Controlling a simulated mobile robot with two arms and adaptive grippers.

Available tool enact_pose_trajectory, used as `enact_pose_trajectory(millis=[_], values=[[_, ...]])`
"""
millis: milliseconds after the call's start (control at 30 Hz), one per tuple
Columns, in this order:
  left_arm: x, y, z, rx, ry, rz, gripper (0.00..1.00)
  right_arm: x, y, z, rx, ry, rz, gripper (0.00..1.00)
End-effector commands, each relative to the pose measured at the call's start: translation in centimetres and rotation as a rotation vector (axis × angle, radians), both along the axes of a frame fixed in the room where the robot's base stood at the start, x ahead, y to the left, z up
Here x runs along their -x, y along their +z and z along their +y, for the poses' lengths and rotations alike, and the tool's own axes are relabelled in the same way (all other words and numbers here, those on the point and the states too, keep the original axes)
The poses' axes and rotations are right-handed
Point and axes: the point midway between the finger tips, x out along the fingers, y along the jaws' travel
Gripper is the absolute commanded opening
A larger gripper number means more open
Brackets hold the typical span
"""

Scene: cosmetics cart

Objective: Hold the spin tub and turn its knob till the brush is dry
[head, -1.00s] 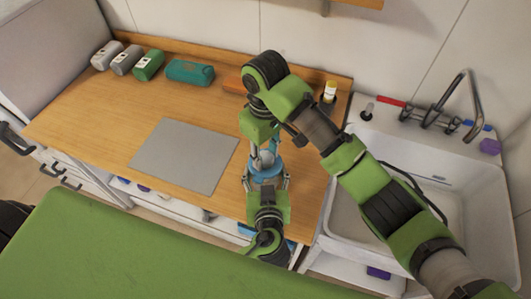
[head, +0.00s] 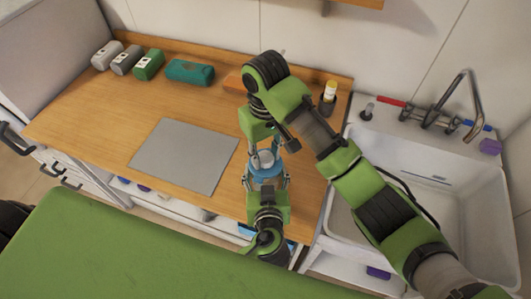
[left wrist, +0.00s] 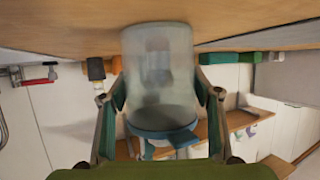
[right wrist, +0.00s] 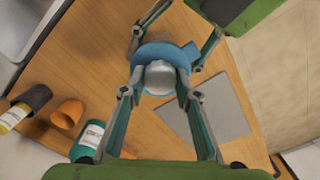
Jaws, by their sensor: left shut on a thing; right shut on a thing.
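The spin tub stands at the front of the wooden top. Its blue lid (head: 268,173) shows below my right gripper (head: 264,152). In the left wrist view its cloudy, translucent body (left wrist: 160,65) is between the fingers of my left gripper (left wrist: 160,102), which is shut on it from the front. The pale round knob (right wrist: 160,77) on the blue lid (right wrist: 178,53) is between the fingers of my right gripper (right wrist: 157,90), shut on it from above. The brush cannot be made out through the cloudy wall.
A grey mat (head: 184,155) lies left of the tub. A dark cup with a yellow-and-white tube (head: 328,95) stands behind my right arm. A white sink (head: 440,190) is at the right.

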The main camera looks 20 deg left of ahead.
Motion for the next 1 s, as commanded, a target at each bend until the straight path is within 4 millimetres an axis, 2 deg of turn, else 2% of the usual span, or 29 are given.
enact_pose_trajectory(millis=[33,100,400,533,767,1000], values=[[0.1,-0.1,-0.1,0.002,-0.001,0.001,0.28,-0.2,0.1,0.1,-0.005,-0.001,-0.007,0.34],[0.1,-0.1,-0.1,0.002,-0.001,0.001,0.28,-0.2,0.1,0.1,-0.004,0.000,-0.006,0.47],[0.1,0.0,-0.1,0.002,-0.001,0.001,0.28,-0.1,0.1,0.0,-0.002,0.001,-0.003,0.47],[0.0,0.0,0.0,0.002,-0.001,0.000,0.28,-0.1,0.8,0.0,-0.002,0.001,-0.003,0.47],[0.0,0.0,0.0,0.001,0.000,0.001,0.28,-0.4,4.4,0.0,0.000,0.002,-0.012,0.47],[0.0,0.0,0.0,0.001,0.000,0.000,0.28,-0.3,8.9,0.0,0.000,0.001,-0.010,0.47]])
